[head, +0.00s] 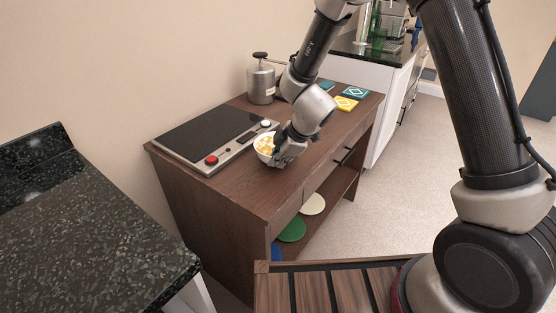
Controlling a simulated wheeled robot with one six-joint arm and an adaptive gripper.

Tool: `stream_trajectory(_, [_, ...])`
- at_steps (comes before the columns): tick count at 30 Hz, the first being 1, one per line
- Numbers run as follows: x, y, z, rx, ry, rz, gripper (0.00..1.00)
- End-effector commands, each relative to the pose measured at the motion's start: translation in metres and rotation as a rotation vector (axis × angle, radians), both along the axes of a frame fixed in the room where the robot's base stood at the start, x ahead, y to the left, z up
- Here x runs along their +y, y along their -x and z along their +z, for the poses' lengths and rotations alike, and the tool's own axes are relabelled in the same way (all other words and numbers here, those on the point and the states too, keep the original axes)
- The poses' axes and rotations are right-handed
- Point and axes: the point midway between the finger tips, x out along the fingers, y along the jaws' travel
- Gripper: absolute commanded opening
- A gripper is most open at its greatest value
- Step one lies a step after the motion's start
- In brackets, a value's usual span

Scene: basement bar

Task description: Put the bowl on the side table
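A white bowl (261,154) with yellow contents is at the front middle of the brown wooden table (225,188), beside the dark cooktop panel. The bowl looks slightly tilted, and I cannot tell whether it rests on the tabletop or is held just above it. My gripper (280,155) is at the bowl's right rim and hides that side of it. The fingers are dark and small here, so I cannot see whether they are closed on the rim.
The cooktop panel (203,133) with red and white knobs lies left of the bowl. A metal canister (261,84) and yellow (345,103) and teal (355,92) coasters stand farther back. Coloured discs (292,230) lie on the lower shelf. A black stone counter (85,235) is at left.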

Motion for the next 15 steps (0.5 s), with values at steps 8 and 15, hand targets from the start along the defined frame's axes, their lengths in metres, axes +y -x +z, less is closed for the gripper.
stream_trajectory(8, [0.0001,0.0001,-0.0006,0.000,0.000,0.000,0.26])
stream_trajectory(15, [0.0002,0.0001,-0.0005,0.000,0.000,0.000,0.27])
